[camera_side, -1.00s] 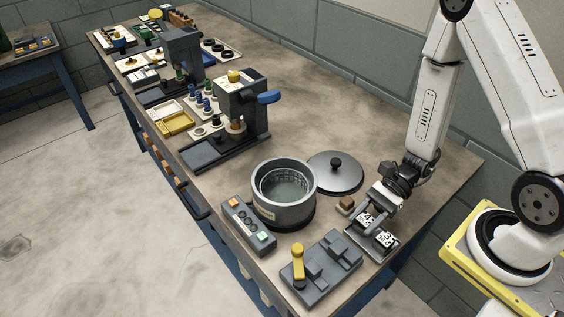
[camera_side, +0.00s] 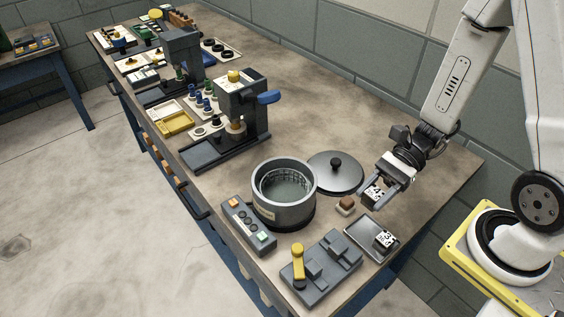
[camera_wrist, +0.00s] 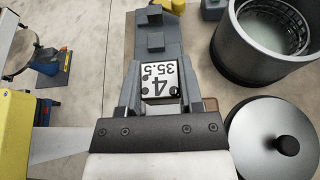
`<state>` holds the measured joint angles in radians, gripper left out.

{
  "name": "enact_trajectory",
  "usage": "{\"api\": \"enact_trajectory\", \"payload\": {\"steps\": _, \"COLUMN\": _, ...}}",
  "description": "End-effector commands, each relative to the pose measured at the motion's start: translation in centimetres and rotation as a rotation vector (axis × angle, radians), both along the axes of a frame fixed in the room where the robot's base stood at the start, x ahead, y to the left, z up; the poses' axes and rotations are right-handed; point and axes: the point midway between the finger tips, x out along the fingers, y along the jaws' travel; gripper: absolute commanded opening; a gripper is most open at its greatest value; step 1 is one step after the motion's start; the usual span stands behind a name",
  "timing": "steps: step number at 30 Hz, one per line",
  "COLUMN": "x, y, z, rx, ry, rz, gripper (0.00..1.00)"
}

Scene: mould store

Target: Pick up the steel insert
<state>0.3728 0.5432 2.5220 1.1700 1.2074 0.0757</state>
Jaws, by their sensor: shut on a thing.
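My gripper (camera_side: 376,192) is shut on a steel insert (camera_side: 374,193), a square block with a white face and black digits. It is held above the bench, clear of the small tray (camera_side: 361,232). In the wrist view the insert (camera_wrist: 160,79) sits between my gripper's fingers (camera_wrist: 159,85), and its face reads 4 and 35.5. A second marked block (camera_side: 386,239) lies in the right part of the tray. The left part of the tray is bare.
A grey pot (camera_side: 285,200) with a wire basket inside stands left of my gripper. Its black-knobbed lid (camera_side: 345,177) lies behind. A small brown-topped block (camera_side: 345,205), a grey fixture with yellow lever (camera_side: 325,270) and a button box (camera_side: 248,227) are near.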

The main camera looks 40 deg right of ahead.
Motion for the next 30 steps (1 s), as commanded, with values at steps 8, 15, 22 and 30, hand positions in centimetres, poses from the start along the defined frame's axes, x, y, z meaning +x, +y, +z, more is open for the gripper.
{"api": "enact_trajectory", "payload": {"steps": 8, "x": -0.06, "y": 0.02, "z": 0.72, "rx": 0.000, "ry": 0.000, "rz": 0.001, "gripper": 0.00}}
{"api": "enact_trajectory", "payload": {"steps": 15, "x": -0.05, "y": 0.02, "z": 0.73, "rx": 0.001, "ry": 0.001, "rz": 0.001, "gripper": 0.00}}
{"api": "enact_trajectory", "payload": {"steps": 22, "x": -0.04, "y": 0.02, "z": 0.72, "rx": 0.001, "ry": 0.000, "rz": 0.001, "gripper": 0.00}}
{"api": "enact_trajectory", "payload": {"steps": 30, "x": 0.66, "y": -0.03, "z": 0.67, "rx": 0.000, "ry": 0.000, "rz": -0.028, "gripper": 0.00}}
